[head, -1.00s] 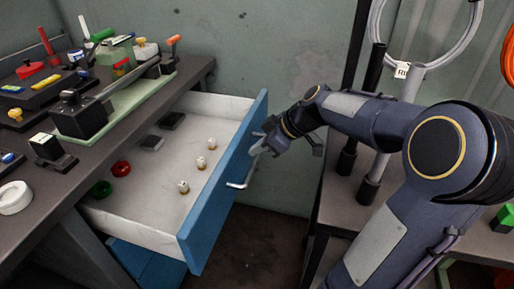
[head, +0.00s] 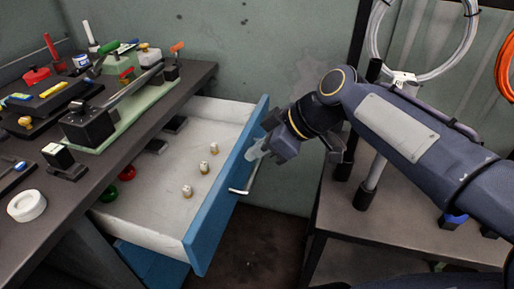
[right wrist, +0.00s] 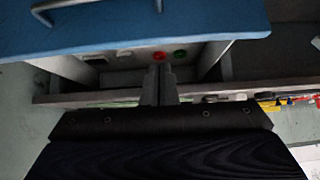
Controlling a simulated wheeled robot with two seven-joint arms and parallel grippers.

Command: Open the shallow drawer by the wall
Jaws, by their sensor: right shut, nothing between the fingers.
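The shallow drawer has a blue front (head: 226,196) and a white inside, and it stands pulled out from under the workbench. Its silver bar handle (head: 243,184) is on the outer face. Inside lie several small white knobs (head: 204,167), a red ring (head: 127,173), a green ring (head: 109,194) and dark blocks. My left gripper is out of view.
The workbench top (head: 75,205) at left carries a green-based lever fixture (head: 125,112), a white ring (head: 26,205) and several small parts. At right stands a dark side table (head: 375,225) with posts and hanging cable coils. Dark floor shows between drawer and table.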

